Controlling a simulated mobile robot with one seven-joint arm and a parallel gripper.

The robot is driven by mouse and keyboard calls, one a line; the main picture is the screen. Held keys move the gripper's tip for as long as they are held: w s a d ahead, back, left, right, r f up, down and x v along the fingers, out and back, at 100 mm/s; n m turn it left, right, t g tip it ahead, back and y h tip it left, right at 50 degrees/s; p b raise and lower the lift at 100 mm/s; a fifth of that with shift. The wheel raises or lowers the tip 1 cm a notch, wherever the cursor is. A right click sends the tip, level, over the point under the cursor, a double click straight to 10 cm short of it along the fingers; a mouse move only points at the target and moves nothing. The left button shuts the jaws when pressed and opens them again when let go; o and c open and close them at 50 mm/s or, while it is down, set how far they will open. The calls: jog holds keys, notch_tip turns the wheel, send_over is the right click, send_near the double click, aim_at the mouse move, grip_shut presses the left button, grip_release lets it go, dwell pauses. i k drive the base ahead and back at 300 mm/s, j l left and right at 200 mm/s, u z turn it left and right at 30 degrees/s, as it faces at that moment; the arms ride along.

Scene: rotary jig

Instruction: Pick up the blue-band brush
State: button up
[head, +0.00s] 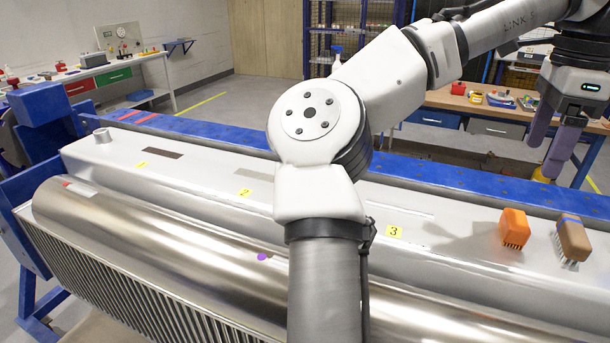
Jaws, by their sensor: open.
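The blue-band brush (573,240) has a brown body, a blue band at its top end and pale bristles pointing down. It rests on the light grey top of the jig (440,215) near the right edge in the head view. An orange brush (514,228) with dark bristles stands just left of it, apart from it. My gripper (545,158) is at the upper right, open, with its two purplish fingers pointing down. It appears above and behind the brushes, apart from both, with nothing seen between the fingers.
A shiny metal cylinder (150,240) with a purple dot lies along the jig's front. Yellow labels numbered 1, 2 and 3 (395,231) mark the grey top. A blue beam (225,138) runs behind. Workbenches with small items stand at the back left and right.

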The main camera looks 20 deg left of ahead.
aim_at(573, 243)
jog(key=j+z, duration=0.15)
jog(key=z, duration=0.25)
jog(key=j+z, duration=0.15)
jog(key=z, duration=0.2)
